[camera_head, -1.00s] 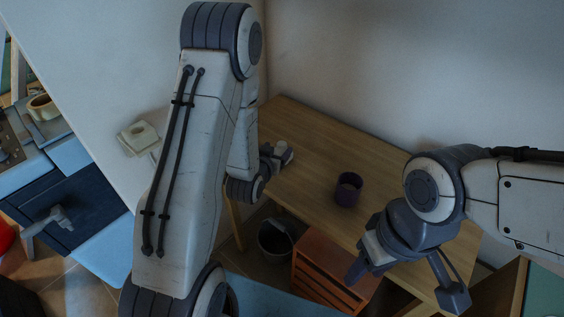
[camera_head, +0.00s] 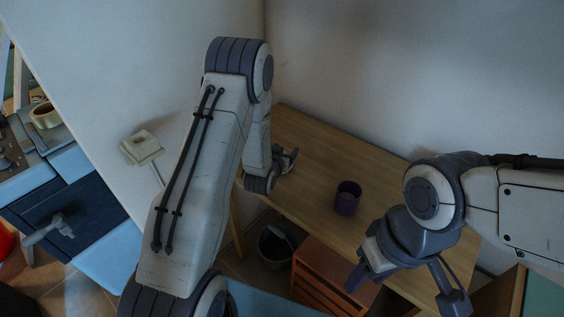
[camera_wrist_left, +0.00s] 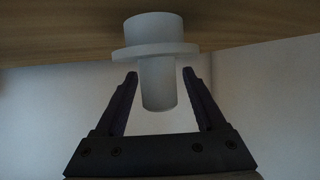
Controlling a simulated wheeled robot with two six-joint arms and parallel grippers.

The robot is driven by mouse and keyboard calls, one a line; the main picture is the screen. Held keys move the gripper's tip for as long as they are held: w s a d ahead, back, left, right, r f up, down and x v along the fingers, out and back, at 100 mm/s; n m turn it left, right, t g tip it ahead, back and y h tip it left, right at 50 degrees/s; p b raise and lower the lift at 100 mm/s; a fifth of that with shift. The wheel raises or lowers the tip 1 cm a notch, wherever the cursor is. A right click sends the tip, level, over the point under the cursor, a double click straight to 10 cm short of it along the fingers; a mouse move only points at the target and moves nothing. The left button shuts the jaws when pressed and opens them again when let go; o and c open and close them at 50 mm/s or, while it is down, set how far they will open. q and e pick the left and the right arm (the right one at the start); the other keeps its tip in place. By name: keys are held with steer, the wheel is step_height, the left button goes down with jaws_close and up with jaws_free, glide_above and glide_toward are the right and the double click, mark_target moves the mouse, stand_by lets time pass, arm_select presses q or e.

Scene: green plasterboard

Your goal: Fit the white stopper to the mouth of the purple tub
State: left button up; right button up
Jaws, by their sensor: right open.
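The purple tub (camera_head: 347,198) stands upright on the wooden table, its round mouth open and facing up. The white stopper (camera_wrist_left: 155,50) shows in the left wrist view, with a wide knob, a flange and a narrower plug. Its plug points down the picture, towards the gripper. My left gripper (camera_head: 288,158) is at the table's left part; in the left wrist view its fingers (camera_wrist_left: 160,78) are apart on either side of the plug, with gaps visible. In the head view I cannot make out the stopper clearly. My right gripper (camera_head: 402,288) is open and empty near the table's front right.
The wooden table (camera_head: 315,150) has bare surface between my left gripper and the tub. Walls stand behind and to the left. A dark bucket (camera_head: 274,250) and an orange-brown drawer unit (camera_head: 322,272) are below the front edge.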

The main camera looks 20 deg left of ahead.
arm_select(q)
jaws_close()
steer(key=shift+r, duration=0.1)
